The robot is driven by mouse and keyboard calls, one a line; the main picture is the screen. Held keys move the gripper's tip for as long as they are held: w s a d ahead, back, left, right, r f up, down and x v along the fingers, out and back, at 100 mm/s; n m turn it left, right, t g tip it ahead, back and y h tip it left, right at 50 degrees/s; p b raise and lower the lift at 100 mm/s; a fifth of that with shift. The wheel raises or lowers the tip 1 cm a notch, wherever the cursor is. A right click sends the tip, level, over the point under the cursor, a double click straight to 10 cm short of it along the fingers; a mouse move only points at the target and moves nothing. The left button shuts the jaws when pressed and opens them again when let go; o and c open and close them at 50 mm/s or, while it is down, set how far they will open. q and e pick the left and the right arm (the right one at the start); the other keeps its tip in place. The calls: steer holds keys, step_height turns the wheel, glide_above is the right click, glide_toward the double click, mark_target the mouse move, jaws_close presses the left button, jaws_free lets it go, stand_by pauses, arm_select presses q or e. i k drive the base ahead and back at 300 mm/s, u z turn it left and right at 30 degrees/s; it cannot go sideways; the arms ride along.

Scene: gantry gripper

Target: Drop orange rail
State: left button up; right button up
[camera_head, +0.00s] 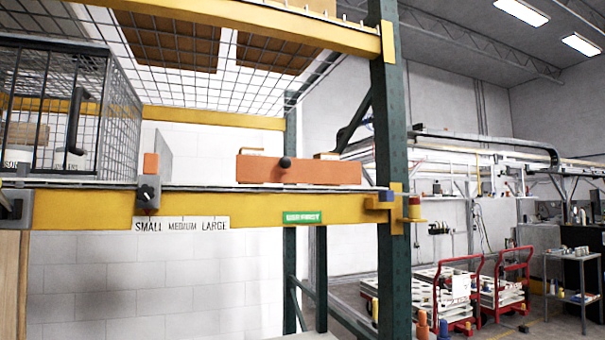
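An orange rail (330,173), a long block with a round black knob on its front face, lies level at the shelf's front edge, just above the yellow beam (255,208). Small orange-brown pieces show on its top at the left and right ends. Its back and underside are hidden. Neither of my grippers shows in the head view, so nothing is seen touching the rail.
A wire cage (120,110) with a black handle stands on the shelf at left. A grey switch box (148,192) sits above a SMALL MEDIUM LARGE label (182,224). A green upright post (391,150) stands right of the rail. Red carts (450,290) stand beyond.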

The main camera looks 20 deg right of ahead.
mark_target(248, 168)
steer(key=z, duration=0.3)
steer(key=k, duration=0.75)
steer(key=z, duration=0.6)
steer(key=k, duration=0.6)
steer(key=z, duration=0.75)
steer(key=i, duration=1.5)
steer(key=u, duration=0.4)
